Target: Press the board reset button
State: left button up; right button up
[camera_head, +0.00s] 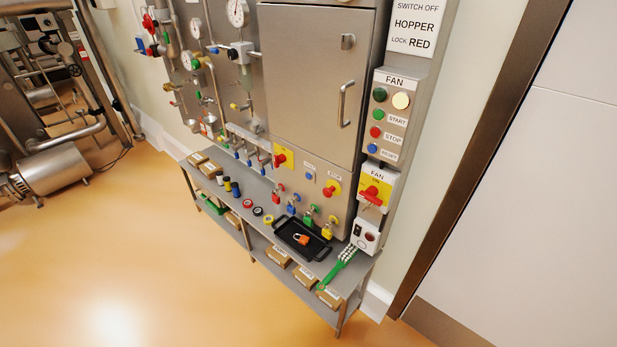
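A small blue button (309,176) sits on the grey board below the steel cabinet door, under a small white label too small to read surely. Another blue button (373,148) is on the fan panel at the right, beside a label that seems to read RESET. Above it on that panel are a red STOP button (376,132) and a green START button (379,115). Neither of my grippers is in view.
A yellow-red fan switch (374,190) is under the fan panel. Valves and gauges fill the left side. The orange floor (140,270) in front is clear.

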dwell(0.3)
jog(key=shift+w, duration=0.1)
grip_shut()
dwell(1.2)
